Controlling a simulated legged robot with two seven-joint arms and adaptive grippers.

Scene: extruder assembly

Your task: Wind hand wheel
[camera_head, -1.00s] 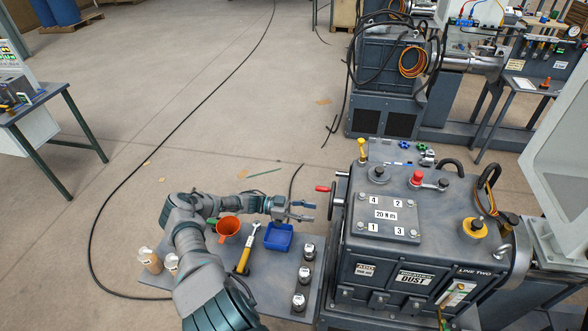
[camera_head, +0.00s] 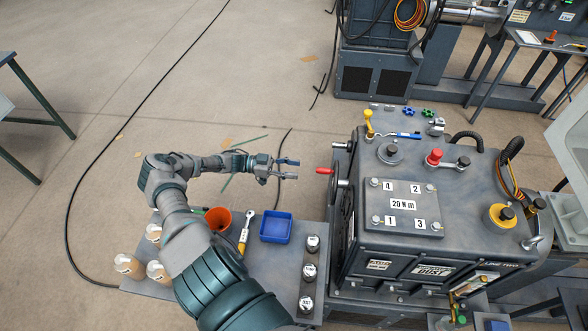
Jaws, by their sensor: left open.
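The hand wheel (camera_head: 336,186) is on the left side of the grey machine (camera_head: 400,235), seen nearly edge-on. Its red handle (camera_head: 325,171) sticks out to the left near the top of the rim. My left gripper (camera_head: 297,168) is left of the red handle, at about its height in the picture. Its fingers are apart and point at the handle, with a small gap between them and the handle. Nothing is between the fingers. My right gripper is not in view.
Below my left arm, a side table (camera_head: 262,262) holds an orange funnel (camera_head: 219,219), a yellow-handled tool (camera_head: 243,235), a blue tray (camera_head: 288,238) and several labelled weights (camera_head: 308,272). A yellow-knobbed lever (camera_head: 368,122) stands on the machine's back edge.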

